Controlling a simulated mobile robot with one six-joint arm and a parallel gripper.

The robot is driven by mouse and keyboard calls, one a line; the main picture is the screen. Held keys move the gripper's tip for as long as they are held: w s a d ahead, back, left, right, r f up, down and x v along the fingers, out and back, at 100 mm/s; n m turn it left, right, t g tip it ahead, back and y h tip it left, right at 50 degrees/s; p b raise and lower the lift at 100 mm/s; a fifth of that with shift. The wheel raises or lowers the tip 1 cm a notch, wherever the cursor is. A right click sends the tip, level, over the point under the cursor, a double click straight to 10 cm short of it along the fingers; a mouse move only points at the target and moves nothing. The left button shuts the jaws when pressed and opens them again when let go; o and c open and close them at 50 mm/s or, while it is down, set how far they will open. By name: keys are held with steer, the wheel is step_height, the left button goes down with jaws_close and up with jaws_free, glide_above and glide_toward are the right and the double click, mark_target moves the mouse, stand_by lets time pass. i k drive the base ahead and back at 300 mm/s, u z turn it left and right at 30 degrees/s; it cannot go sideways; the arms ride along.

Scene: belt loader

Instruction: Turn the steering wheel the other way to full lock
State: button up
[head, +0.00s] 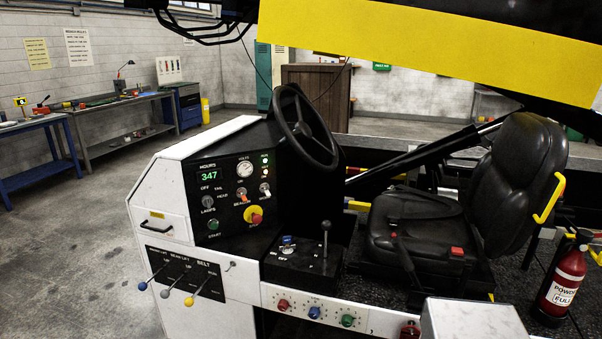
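The steering wheel (284,119) is black and stands tilted on the dark column at the top of the console, left of the black seat. Its rim and spokes show, and nothing touches it in this view. How far it is turned cannot be told from this frame. My gripper is not in view.
The driver's seat (429,221) is to the right of the wheel. The console panel (231,194) carries switches and a gauge below it. A gear lever (325,240) rises between wheel and seat. A red fire extinguisher (565,284) stands at the right. Open floor (75,245) lies left.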

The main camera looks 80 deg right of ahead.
mark_target(303, 130)
steer(key=u, duration=0.7)
steer(key=k, duration=2)
steer(key=z, duration=1.4)
